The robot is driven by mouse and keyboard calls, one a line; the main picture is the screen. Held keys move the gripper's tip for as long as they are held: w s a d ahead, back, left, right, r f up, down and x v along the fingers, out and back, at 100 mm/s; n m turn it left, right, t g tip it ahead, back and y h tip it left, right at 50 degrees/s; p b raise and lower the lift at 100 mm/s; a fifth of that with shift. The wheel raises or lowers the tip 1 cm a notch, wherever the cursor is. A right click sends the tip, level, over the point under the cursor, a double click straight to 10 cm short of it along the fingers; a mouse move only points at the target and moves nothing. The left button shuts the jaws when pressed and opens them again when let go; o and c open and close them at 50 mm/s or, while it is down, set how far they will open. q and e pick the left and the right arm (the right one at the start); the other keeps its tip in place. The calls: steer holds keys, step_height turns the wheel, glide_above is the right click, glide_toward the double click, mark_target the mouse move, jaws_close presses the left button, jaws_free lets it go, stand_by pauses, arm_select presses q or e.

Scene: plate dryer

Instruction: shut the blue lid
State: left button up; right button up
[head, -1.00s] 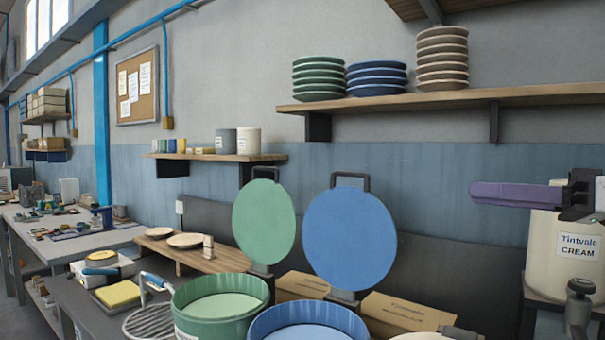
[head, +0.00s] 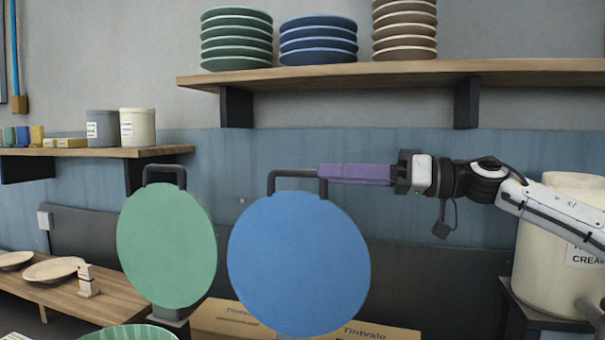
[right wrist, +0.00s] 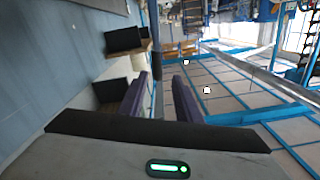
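The blue lid (head: 298,262) stands upright in the middle of the head view, with its dark handle (head: 285,174) on the top edge. The blue pot below it is out of view. My right gripper (head: 322,173) reaches in from the right, its purple fingers level with the handle and their tips at its right end. In the right wrist view, the two purple fingers of my right gripper (right wrist: 162,80) stand apart with a gap between them. I cannot tell whether they touch the handle. My left gripper is not in view.
A green lid (head: 166,245) stands upright to the left, above a green pot (head: 130,334) cut off at the bottom. A shelf of stacked plates (head: 400,73) hangs above. Cardboard boxes (head: 235,318) lie behind the lids. A cream container (head: 555,245) stands at the right.

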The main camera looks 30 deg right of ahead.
mark_target(304, 174)
steer(key=b+x, duration=0.1)
steer(key=x, duration=0.1)
steer(key=f+b+x, duration=0.1)
steer(key=x, duration=0.2)
steer(key=shift+d, duration=0.1)
steer(key=shift+w+a+r+b, duration=0.25)
steer(key=shift+w+a+b, duration=0.25)
steer(key=shift+w, duration=0.2)
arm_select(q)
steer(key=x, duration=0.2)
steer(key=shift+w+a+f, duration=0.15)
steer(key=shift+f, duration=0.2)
arm_select(e)
steer(key=shift+r, duration=0.1)
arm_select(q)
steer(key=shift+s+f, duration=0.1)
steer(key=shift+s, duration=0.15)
arm_select(e)
jaws_close()
